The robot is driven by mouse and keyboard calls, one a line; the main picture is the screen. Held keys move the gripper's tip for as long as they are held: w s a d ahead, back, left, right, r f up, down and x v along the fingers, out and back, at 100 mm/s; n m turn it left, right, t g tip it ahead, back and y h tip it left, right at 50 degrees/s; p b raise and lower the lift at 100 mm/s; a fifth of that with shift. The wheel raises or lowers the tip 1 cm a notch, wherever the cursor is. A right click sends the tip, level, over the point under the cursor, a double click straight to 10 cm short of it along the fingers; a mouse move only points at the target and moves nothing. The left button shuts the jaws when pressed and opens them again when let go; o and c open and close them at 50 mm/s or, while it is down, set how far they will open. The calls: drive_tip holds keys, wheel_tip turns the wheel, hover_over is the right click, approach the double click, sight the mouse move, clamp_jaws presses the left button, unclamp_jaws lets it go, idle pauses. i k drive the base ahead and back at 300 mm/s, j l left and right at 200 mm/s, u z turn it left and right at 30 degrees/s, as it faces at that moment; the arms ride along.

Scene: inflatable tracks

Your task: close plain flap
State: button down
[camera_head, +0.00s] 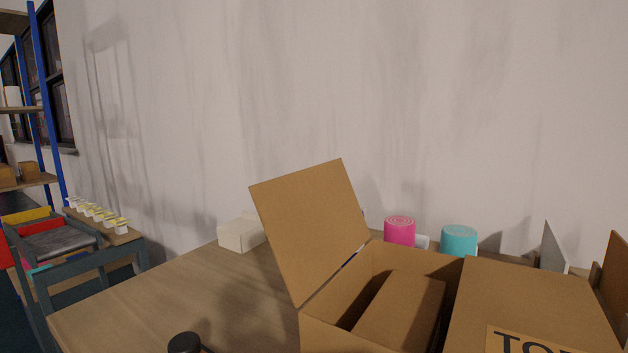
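An open brown cardboard box (345,338) stands on the table at the lower right. Its plain flap (312,225) rises from the box's left side, tilted up and leaning outward to the left, with no print on the face I see. A second panel (530,300) with a printed label, partly cut off at the bottom edge, lies nearly flat at the right. Between them the box is open, and a brown inner panel or content (400,312) shows inside. My gripper is not visible in this view.
The wooden table (150,300) is mostly clear left of the box. A dark round object (185,343) is at the bottom edge. A white block (240,233), a pink roll (400,231) and a teal roll (459,240) stand behind. Upright panels (553,248) stand at the far right.

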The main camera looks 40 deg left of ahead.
sight(313, 221)
drive_tip(key=j+u, duration=0.2)
drive_tip(key=u, duration=0.2)
drive_tip(key=j+u, duration=0.2)
drive_tip(key=u, duration=0.2)
drive_tip(key=i+l, duration=0.05)
